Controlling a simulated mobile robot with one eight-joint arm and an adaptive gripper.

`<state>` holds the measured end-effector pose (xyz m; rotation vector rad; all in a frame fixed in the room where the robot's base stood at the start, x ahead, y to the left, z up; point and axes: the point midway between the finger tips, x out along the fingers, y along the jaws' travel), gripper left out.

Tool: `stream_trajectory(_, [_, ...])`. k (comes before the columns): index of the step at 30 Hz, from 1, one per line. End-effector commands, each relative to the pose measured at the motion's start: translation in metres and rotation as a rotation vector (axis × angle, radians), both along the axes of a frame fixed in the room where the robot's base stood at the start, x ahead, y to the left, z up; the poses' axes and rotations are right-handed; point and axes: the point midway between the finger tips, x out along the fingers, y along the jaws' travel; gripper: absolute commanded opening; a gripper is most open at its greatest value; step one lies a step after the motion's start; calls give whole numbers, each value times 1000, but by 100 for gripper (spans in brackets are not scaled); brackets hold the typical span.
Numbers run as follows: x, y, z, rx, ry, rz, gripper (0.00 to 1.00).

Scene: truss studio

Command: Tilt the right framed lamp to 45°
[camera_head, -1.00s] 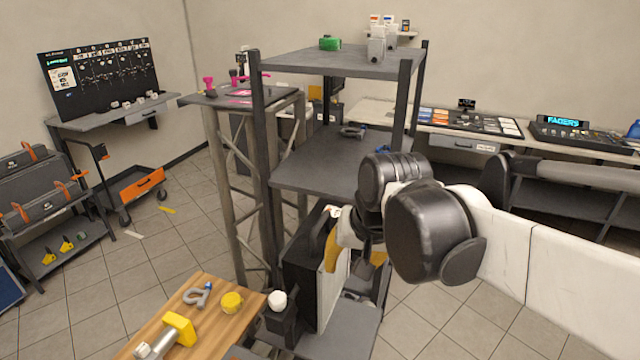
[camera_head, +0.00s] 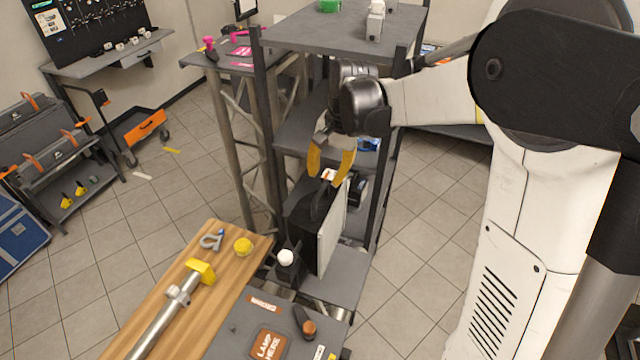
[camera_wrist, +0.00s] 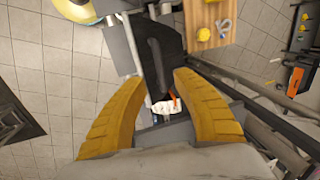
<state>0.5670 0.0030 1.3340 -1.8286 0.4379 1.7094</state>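A black box-like unit with a pale front panel, which looks like the framed lamp (camera_head: 331,238), stands upright on the lower shelf of the dark rack. A black loop handle tops it. My gripper (camera_head: 331,176) is open just above the unit's top, its two yellow fingers pointing down. In the wrist view, my gripper (camera_wrist: 157,85) has the dark framed lamp (camera_wrist: 152,45) between and beyond its fingertips. I see no finger closed on it. I cannot tell if a fingertip touches the handle. No second framed lamp is clearly visible, so left or right is unclear.
The rack's dark posts and upper shelf (camera_head: 340,38) stand close around my gripper. A wooden board (camera_head: 140,318) with a clamp and yellow parts lies at front left. A small white-knobbed device (camera_head: 286,262) sits beside the lamp.

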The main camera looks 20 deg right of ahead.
Motion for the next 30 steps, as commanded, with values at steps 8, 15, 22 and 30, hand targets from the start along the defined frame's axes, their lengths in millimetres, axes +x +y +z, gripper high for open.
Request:
stream_trajectory(8, [6, 8, -45, 0, 0, 1, 35])
stream_trajectory(15, [7, 9, -56, -1, -1, 1, 35])
stream_trajectory(22, [7, 9, -56, -1, -1, 1, 22])
stream_trajectory(30, [7, 9, -56, -1, -1, 1, 0])
